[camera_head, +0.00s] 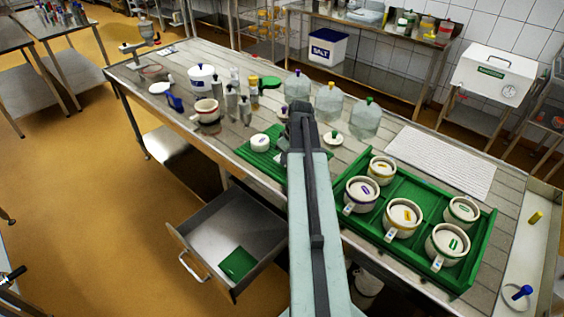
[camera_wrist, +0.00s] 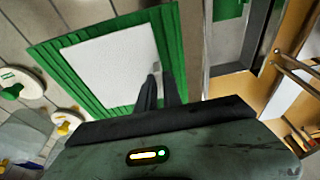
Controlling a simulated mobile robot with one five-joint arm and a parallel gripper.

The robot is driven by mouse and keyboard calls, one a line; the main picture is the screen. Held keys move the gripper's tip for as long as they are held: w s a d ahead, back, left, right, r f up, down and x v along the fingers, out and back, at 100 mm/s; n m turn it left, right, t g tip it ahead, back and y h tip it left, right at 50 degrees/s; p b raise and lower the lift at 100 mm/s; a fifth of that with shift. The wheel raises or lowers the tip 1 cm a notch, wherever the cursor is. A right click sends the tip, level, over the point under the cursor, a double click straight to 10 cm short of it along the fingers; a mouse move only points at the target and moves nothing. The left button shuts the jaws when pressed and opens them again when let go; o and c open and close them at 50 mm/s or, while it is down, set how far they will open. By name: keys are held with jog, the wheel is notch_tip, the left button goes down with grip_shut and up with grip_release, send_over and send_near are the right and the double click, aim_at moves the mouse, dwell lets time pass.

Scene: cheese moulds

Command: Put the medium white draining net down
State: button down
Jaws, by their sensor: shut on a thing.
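A white square net (camera_wrist: 115,65) fills much of the wrist view in front of a green ridged board. My gripper's dark fingers (camera_wrist: 153,88) are shut on the net near its edge. In the head view my gripper (camera_head: 302,112) is over the table beside the green board (camera_head: 249,157), and my arm hides the board's right part. How far the net is from the board is unclear.
A green tray (camera_head: 405,258) with several white moulds stands to the right. Several glass jars (camera_head: 329,103) stand behind my gripper. A white lid with a green knob (camera_head: 332,139) lies close by. An open drawer (camera_head: 228,238) juts out in front. A white ribbed mat (camera_head: 440,160) lies at the right.

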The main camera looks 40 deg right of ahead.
jog(key=shift+w+d, duration=0.1)
jog(key=shift+d, duration=0.05)
jog(key=shift+w+d+f, duration=0.1)
jog(key=shift+w+d, duration=0.3)
jog(key=shift+d, duration=0.05)
notch_tip(320, 180, down, 4)
jog(key=b, duration=0.4)
jog(key=shift+s, duration=0.15)
jog(key=shift+w+a+r, duration=0.2)
jog(key=shift+r, duration=0.1)
jog(key=shift+f, duration=0.1)
jog(key=c, duration=1.5)
grip_release()
